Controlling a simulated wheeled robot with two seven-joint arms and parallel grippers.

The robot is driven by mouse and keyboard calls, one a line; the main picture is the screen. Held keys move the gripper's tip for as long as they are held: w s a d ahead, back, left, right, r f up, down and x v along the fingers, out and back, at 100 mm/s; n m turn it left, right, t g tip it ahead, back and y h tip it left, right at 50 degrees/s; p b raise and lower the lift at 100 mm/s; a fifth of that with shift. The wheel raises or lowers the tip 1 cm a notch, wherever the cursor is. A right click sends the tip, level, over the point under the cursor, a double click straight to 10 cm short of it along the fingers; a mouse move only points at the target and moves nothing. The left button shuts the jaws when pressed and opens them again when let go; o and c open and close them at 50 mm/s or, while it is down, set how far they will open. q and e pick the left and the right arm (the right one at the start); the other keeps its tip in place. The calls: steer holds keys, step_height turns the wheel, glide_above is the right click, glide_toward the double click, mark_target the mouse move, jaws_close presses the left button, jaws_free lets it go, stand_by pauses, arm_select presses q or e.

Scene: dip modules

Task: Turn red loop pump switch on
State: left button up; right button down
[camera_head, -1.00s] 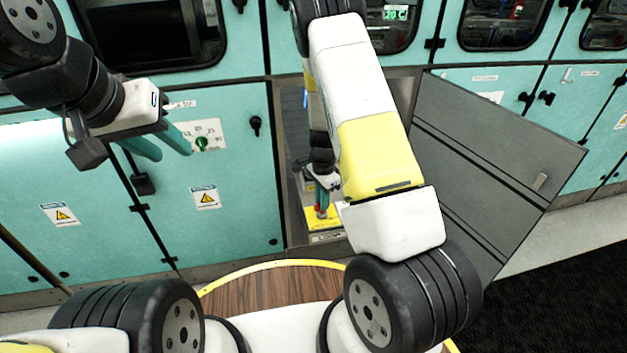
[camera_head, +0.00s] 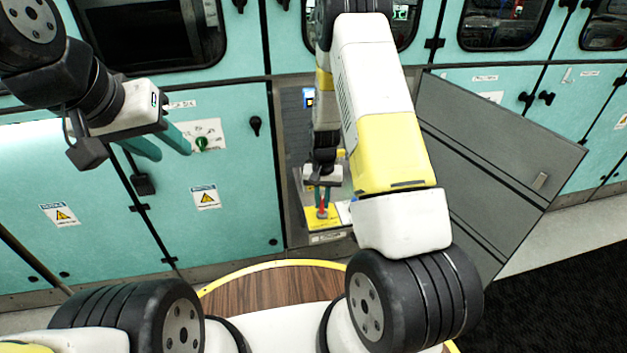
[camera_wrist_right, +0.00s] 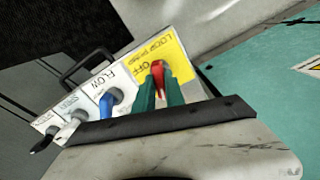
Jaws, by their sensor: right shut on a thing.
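The red loop pump switch (camera_wrist_right: 158,71) sits on a yellow plate (camera_wrist_right: 170,50) lettered LOOP and OFF. In the head view the red switch (camera_head: 322,211) and yellow plate (camera_head: 312,222) show low inside the open cabinet. My right gripper (camera_wrist_right: 160,88) is shut on the red switch, with a green finger on each side of its handle; it also shows in the head view (camera_head: 322,192). The exact angle of the switch is hard to tell. My left gripper (camera_head: 170,150) is open and empty in front of the closed teal panels at left.
In the right wrist view a blue switch (camera_wrist_right: 106,104) on a FLOW plate, a white switch (camera_wrist_right: 70,128) and a black switch (camera_wrist_right: 42,142) stand in a row beside the red one. The grey cabinet door (camera_head: 490,160) hangs open at right.

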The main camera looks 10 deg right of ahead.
mark_target(322, 202)
steer(key=shift+n, duration=1.7)
steer(key=c, duration=1.4)
jaws_free()
steer(key=shift+r, duration=3.9)
